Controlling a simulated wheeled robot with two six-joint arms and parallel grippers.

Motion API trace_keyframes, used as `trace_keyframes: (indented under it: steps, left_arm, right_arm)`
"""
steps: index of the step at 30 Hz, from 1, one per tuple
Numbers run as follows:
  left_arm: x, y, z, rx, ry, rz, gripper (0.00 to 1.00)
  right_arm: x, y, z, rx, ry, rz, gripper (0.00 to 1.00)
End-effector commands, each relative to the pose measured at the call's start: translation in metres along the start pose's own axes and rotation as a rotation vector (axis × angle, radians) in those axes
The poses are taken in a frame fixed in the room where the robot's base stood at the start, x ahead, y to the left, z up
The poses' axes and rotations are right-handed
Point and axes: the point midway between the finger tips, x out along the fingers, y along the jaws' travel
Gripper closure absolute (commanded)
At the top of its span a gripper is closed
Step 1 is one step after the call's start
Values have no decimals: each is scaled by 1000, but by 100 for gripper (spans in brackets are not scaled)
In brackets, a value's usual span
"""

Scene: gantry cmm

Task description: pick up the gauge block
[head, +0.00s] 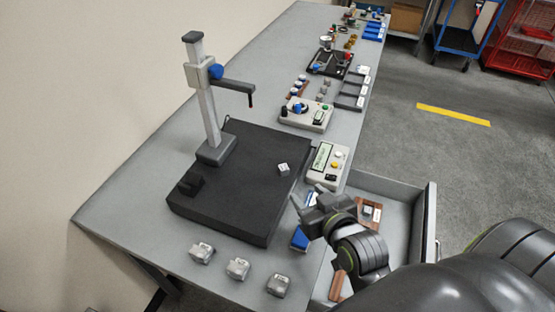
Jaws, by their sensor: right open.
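A small light-grey block with dark marks (283,169), which looks like the gauge block, sits on the black surface plate (232,160) near its right side. My right gripper (305,195) is open over the table's right edge, below and to the right of that block in the picture and apart from it. Nothing shows between its fingers. My left gripper is not in view.
A height gauge stand (207,110) rises at the plate's back left; a small black block (190,184) sits near the left corner. Several metal blocks (237,269) line the front. A blue item (300,238) lies beside my right gripper. An open drawer (398,232) juts out right.

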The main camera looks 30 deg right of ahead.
Motion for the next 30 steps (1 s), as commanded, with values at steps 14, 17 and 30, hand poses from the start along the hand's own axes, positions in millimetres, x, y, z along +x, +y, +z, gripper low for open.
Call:
trace_keyframes:
  steps: [14,17,30]
  left_arm:
    - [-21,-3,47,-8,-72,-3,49]
    - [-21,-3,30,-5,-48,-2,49]
    - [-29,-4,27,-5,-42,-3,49]
  right_arm:
    - [79,0,-2,-5,1,-1,53]
    - [94,0,-2,-5,0,-1,53]
    - [126,1,-3,-5,0,0,53]
